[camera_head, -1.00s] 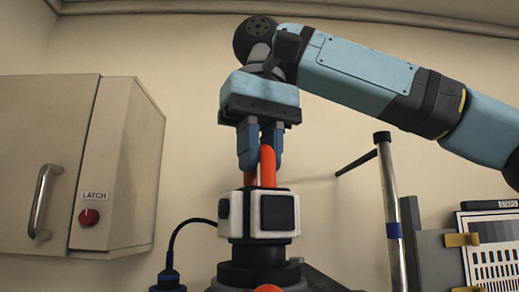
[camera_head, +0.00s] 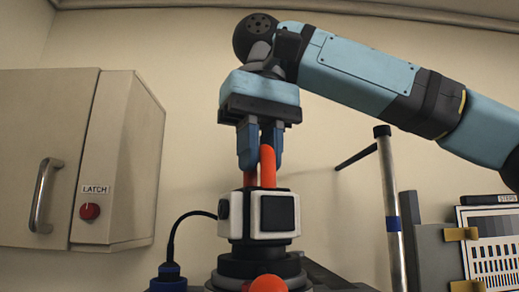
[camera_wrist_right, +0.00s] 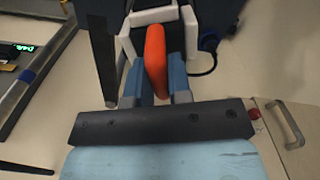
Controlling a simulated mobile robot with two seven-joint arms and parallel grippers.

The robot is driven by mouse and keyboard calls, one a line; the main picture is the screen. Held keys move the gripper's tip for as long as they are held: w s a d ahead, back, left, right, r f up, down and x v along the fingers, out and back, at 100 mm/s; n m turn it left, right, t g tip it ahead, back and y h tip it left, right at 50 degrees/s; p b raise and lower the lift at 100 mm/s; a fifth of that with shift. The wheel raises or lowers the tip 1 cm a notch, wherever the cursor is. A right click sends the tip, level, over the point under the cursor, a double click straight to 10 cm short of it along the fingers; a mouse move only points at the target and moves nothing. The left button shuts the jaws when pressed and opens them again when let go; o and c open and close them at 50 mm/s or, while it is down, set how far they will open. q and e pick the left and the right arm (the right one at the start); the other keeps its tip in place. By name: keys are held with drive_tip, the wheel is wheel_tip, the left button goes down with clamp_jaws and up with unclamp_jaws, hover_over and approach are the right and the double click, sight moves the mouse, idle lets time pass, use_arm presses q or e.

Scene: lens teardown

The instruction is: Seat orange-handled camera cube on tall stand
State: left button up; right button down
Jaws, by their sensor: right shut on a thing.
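The camera cube (camera_head: 236,229) is white with black side panels and an orange handle (camera_head: 267,166) on top. It sits upright over the round black top of the stand (camera_head: 255,265), and I see no clear gap between them. An orange knob (camera_head: 268,284) shows at the front of the stand. My right gripper (camera_head: 260,160) points down from above and is shut on the handle. In the right wrist view the orange handle (camera_wrist_right: 155,60) lies between the blue fingers (camera_wrist_right: 158,88). My left gripper is not in view.
A beige cabinet (camera_head: 40,110) with a handle and a red LATCH knob (camera_head: 90,211) stands at the left. A black cable with a blue plug (camera_head: 169,270) is left of the stand. A metal post (camera_head: 391,210) and a striped chart (camera_head: 490,245) stand at the right.

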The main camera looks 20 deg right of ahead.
drive_tip(key=c, duration=1)
unclamp_jaws()
drive_tip(key=shift+f, duration=0.15)
drive_tip(key=shift+o, duration=0.2)
drive_tip(key=r, duration=0.3)
drive_tip(key=r+p, duration=0.1)
drive_tip(key=r, duration=0.2)
drive_tip(key=shift+s+a+r, duration=0.1)
drive_tip(key=shift+s+r, duration=0.1)
drive_tip(key=shift+r, duration=0.2)
drive_tip(key=shift+w+r, duration=0.15)
drive_tip(key=shift+r, duration=0.25)
